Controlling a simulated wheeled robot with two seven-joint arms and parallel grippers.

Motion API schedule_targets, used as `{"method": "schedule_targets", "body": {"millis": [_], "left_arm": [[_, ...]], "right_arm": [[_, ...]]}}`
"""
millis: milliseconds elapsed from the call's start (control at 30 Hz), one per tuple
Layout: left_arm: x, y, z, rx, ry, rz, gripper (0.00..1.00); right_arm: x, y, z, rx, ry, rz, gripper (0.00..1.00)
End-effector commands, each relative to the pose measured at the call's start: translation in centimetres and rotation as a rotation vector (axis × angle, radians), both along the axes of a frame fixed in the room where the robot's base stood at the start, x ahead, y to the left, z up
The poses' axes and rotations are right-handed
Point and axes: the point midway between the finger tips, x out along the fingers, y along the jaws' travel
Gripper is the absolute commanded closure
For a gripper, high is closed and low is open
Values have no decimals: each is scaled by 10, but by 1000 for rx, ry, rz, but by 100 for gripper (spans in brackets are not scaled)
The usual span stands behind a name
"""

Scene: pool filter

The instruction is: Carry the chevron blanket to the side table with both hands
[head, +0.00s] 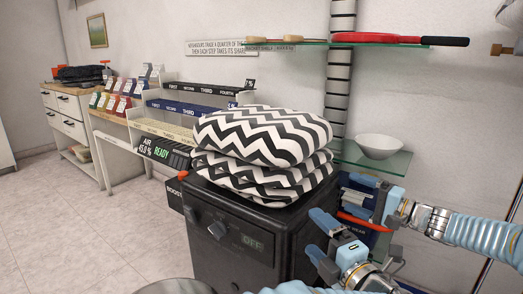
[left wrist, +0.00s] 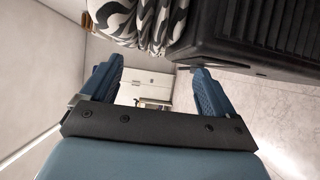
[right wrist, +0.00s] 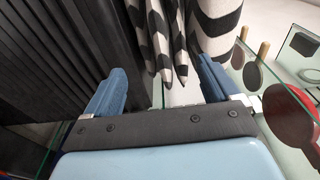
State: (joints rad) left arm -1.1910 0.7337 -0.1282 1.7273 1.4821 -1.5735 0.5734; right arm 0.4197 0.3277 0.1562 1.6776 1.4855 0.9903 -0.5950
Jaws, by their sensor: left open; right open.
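The chevron blanket (head: 262,150), black and white zigzag and folded in a thick stack, lies on top of a black box-shaped unit (head: 235,245). My left gripper (head: 314,233) is open and empty at the unit's right side, below the blanket. In the left wrist view the blanket (left wrist: 140,20) shows beyond the fingers. My right gripper (head: 346,200) is open at the blanket's right, slightly lower. In the right wrist view the blanket's hanging folds (right wrist: 165,35) show beyond and between the fingertips, with nothing gripped. I cannot tell which furniture is the side table.
A glass shelf with a white bowl (head: 379,146) is close behind my right gripper. A higher shelf holds a red pan (head: 400,39). Stepped racks (head: 195,108) stand behind the unit at left. A wood-topped cabinet (head: 65,120) is far left. The left floor (head: 80,230) is clear.

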Motion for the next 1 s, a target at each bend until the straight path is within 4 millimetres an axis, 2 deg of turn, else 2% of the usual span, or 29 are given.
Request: {"method": "schedule_targets", "body": {"millis": [300,500,700,967,1000], "left_arm": [[58,27,0,0,0,3,12],[83,38,0,0,0,1,12],[93,43,0,1,0,1,12],[93,43,0,0,0,0,12],[93,43,0,0,0,0,15]], "right_arm": [[43,47,0,0,0,2,12],[62,67,0,1,-1,1,12],[69,74,0,0,0,-1,12],[70,75,0,0,0,-1,12],[70,75,0,0,0,-1,15]]}}
